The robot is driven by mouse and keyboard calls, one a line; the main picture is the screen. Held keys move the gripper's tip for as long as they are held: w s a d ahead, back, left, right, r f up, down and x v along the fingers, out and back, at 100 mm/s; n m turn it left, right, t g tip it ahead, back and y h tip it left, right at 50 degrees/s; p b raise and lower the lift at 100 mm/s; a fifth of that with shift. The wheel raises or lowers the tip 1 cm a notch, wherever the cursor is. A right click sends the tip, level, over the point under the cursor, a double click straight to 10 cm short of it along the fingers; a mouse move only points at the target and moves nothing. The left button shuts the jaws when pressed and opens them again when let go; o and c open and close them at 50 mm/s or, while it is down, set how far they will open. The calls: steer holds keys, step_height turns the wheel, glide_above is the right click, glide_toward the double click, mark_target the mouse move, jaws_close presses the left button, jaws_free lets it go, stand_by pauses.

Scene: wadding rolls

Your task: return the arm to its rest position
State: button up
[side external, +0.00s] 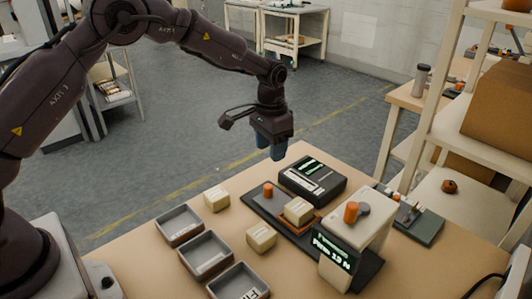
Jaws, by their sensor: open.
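My gripper (272,153) hangs from my arm with its blue fingers pointing down, above the far edge of the tan table (140,245). It is open, and no object shows between the fingers. A cream wadding roll (216,201) sits on the table near the grey trays. Another cream roll (261,238) sits in front of the black testing device (276,214). A third cream roll (298,210) rests on the device's orange part. All three are apart from my gripper.
Three grey trays (166,229) stand in a row at the left front. A tall shelf (434,110) borders the right side.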

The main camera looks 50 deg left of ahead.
steer(key=s+r+t, duration=0.2)
steer(key=s+r, duration=0.4)
steer(key=s, duration=0.4)
steer(key=s+r+n+t, duration=0.1)
steer(key=s+r, duration=0.6)
steer(key=s, duration=0.4)
steer(key=s+a+r+t, duration=0.1)
steer(key=s+r+t, duration=0.1)
steer(key=s+r, duration=0.5)
steer(key=s, duration=0.3)
steer(key=shift+s+n+t, duration=0.25)
steer(key=shift+n+t, duration=0.05)
steer(key=shift+n, duration=0.1)
